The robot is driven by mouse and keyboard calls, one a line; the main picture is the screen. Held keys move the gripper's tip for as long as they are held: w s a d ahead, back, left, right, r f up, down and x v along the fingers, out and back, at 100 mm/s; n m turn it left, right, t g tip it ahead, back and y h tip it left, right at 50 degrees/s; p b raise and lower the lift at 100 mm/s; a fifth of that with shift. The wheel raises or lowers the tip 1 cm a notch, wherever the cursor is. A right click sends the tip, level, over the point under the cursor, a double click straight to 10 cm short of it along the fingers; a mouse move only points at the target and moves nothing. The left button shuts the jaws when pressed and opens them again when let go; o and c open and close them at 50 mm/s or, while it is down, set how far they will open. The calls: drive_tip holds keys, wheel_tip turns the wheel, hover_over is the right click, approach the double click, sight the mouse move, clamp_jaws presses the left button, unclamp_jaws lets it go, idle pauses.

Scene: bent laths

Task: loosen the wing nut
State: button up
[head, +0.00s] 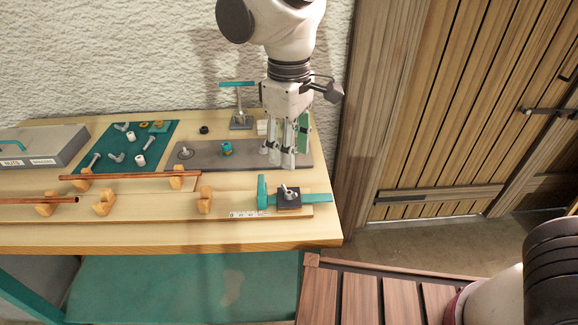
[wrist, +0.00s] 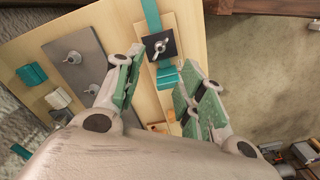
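The wing nut (head: 288,192) is a small silver-grey winged piece on a dark square plate (head: 296,205), which lies across a teal bar (head: 316,198) at the right front of the bench. In the wrist view the wing nut (wrist: 160,46) sits on the dark plate, beyond my fingertips, with its wings slanting. My gripper (head: 288,163) points down above and behind the plate, apart from the wing nut. In the wrist view my gripper's (wrist: 160,75) green-padded fingers are spread, with nothing held between them.
A grey plate (head: 205,160) with metal fittings and a teal knob (head: 227,148) lies behind. Copper rods (head: 130,176) rest on wooden blocks to the left. A green mat (head: 112,140) holds loose hardware. The bench's right edge is close to the teal bar.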

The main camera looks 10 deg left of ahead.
sight(289, 193)
drive_tip(key=shift+r, duration=0.7)
drive_tip(key=f+n, duration=0.3)
drive_tip(key=f, duration=0.1)
drive_tip(key=shift+s+d, duration=0.1)
drive_tip(key=shift+d, duration=0.15)
drive_tip(key=shift+a+f+n, duration=0.2)
drive_tip(key=shift+f+n, duration=0.05)
drive_tip(key=shift+n, duration=0.95)
wheel_tip(289, 193, down, 8)
drive_tip(key=shift+r, duration=0.2)
